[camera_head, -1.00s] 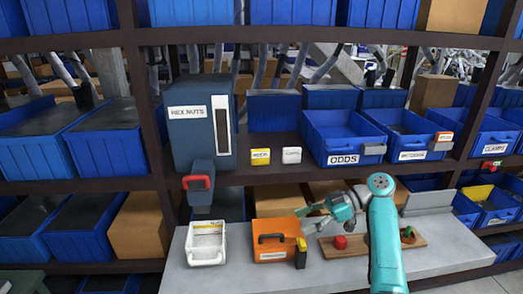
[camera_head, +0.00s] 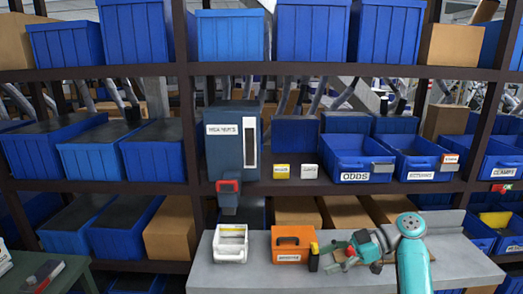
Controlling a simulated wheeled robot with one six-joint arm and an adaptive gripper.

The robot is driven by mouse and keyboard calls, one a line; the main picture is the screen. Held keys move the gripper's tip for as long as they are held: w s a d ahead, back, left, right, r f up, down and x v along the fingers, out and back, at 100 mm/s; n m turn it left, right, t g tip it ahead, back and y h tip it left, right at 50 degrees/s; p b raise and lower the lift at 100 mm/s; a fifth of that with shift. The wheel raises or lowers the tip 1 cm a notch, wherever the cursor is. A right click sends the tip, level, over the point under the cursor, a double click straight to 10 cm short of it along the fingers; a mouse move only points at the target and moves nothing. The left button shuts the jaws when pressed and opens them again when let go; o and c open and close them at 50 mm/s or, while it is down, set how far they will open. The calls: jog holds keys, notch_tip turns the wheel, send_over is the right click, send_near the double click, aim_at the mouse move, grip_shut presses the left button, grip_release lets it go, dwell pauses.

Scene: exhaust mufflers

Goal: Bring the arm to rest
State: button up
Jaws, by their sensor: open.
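My teal arm (camera_head: 411,262) rises from the bottom edge at the right and bends left over the grey bench. My gripper (camera_head: 332,257) is at the left end of the arm, low over the bench, just right of the orange case and the small black and yellow item. Its jaws are small here, open, and I see nothing held between them. A red object (camera_head: 350,250) shows beside the gripper; my wrist partly hides it and the wooden board there.
The grey bench (camera_head: 440,262) carries a white bin (camera_head: 230,243), an orange case (camera_head: 291,240) and a black and yellow item (camera_head: 314,259). Above stand a hex nuts dispenser (camera_head: 232,150) with a red handle and a blue ODDS bin (camera_head: 355,160). The bench's right end is clear.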

jog(key=s+a+f+m+t+h, duration=0.1)
jog(key=s+a+f+m+t, duration=0.15)
jog(key=f, duration=0.55)
jog(key=s+a+f+m+t+h, duration=0.15)
jog(key=f+m, duration=0.25)
jog(key=f, duration=0.4)
jog(key=s+a+f+m+t, duration=0.2)
jog(key=s+f+m, duration=0.1)
jog(key=f, duration=0.5)
jog(key=s+d+f+m+t+h, duration=0.1)
jog(key=s+f+m+t+h, duration=0.15)
jog(key=s+f, duration=0.45)
jog(key=s+f+m+t+h, duration=0.1)
jog(key=s+f+m+h, duration=0.3)
jog(key=s, duration=0.5)
jog(key=s+d+r+m+t+h, duration=0.1)
jog(key=s+d+r+h, duration=0.1)
jog(key=s, duration=0.7)
jog(key=s+d+r+m+t+h, duration=0.1)
jog(key=s+d+r+h, duration=0.1)
jog(key=s, duration=0.8)
jog(key=s+r+t, duration=0.2)
jog(key=s+r, duration=0.3)
jog(key=r, duration=0.4)
jog(key=s+d+r+t, duration=0.1)
jog(key=s+r, duration=0.5)
jog(key=r, duration=0.3)
jog(key=shift+s+r+t, duration=0.3)
jog(key=shift+t, duration=0.05)
